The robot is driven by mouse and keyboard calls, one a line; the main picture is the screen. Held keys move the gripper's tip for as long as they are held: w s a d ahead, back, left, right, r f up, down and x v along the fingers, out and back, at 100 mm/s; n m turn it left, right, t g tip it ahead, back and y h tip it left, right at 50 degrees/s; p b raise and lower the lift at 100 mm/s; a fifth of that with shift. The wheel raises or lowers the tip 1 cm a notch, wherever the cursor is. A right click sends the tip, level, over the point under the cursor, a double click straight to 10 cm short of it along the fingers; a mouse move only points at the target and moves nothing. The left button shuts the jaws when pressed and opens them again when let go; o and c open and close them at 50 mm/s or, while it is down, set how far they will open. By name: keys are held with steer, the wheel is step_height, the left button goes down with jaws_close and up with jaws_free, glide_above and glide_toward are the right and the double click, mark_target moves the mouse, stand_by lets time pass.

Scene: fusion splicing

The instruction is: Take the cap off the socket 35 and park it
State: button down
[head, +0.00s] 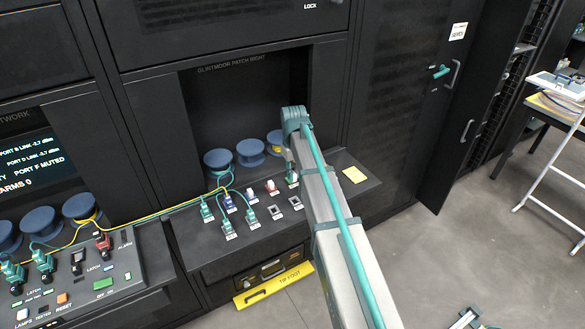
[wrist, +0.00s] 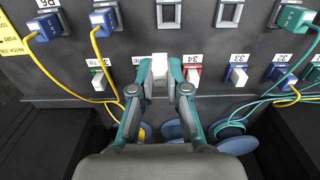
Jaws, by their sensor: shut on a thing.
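My gripper (wrist: 160,80) is in the middle of the wrist view, its two teal-jointed fingers shut on a small white cap (wrist: 160,68). The gripper is between the label 36 (wrist: 95,62) and the label 34 (wrist: 192,58). In the head view my arm covers most of this spot.
Neighbouring white-capped sockets are green (wrist: 98,84), red (wrist: 192,75) and blue (wrist: 237,75). Two empty square frames (wrist: 169,13) (wrist: 229,13) sit on the panel. Yellow cables (wrist: 100,60) and teal cables (wrist: 290,85) run close by. Blue spools (head: 250,151) stand behind.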

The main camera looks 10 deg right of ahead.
steer(key=s+f, duration=0.1)
steer(key=s+f+b, duration=0.1)
steer(key=s, duration=0.1)
steer(key=shift+s+a+f, duration=0.1)
steer(key=shift+s+f, duration=0.2)
steer(key=shift+f, duration=0.1)
steer(key=shift+f+b, duration=0.85)
steer(key=shift+f, duration=0.95)
steer(key=shift+f, duration=0.55)
stand_by(0.9)
steer(key=c, duration=1.1)
jaws_free()
steer(key=shift+r, duration=0.1)
step_height(320, 180, up, 12)
steer(key=shift+f, duration=0.1)
